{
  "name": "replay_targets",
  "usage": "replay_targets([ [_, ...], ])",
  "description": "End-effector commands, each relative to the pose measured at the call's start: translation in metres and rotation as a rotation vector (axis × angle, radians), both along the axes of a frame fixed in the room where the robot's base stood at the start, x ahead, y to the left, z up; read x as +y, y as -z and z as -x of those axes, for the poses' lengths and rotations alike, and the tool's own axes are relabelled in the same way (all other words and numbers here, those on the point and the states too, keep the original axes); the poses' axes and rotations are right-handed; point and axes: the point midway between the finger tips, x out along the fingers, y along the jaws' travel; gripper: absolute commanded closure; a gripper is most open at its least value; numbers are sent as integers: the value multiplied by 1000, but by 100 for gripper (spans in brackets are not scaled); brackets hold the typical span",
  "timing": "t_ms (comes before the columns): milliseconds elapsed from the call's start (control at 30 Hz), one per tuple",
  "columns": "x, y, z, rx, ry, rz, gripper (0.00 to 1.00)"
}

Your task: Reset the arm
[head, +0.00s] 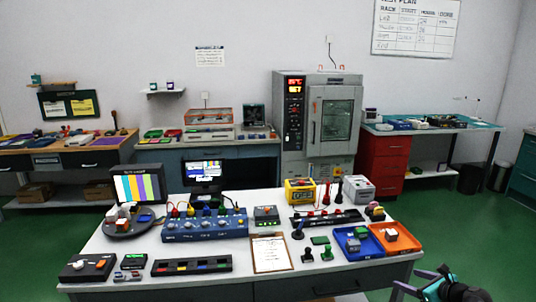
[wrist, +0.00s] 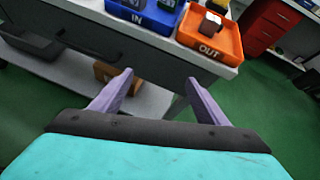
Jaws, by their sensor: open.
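My gripper (head: 419,283) is at the lower right of the head view, beyond the right front corner of the white table. In the wrist view my gripper (wrist: 160,95) has its two purple fingers spread apart with nothing between them. It points toward the table's front edge, with floor and a lower shelf behind the fingers. The rest of my arm is mostly out of the head view.
The white table (head: 215,272) carries a blue IN tray (head: 375,251), an orange OUT tray (head: 405,246), a blue test panel (head: 205,232) and a clipboard (head: 270,254). A grey oven (head: 332,125) stands behind. Green floor right of the table is clear.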

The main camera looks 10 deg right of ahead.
Motion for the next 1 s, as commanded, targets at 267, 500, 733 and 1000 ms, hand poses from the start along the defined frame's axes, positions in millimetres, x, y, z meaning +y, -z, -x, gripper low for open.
replay_targets([
  [267, 98, 78, -20, 131, -291, 150, 32],
  [500, 188, 145, -16, 229, -598, 299, 32],
  [733, 269, 202, 6, 293, -914, 430, 32],
  [1000, 350, 259, 50, 332, -1309, 572, 32],
])
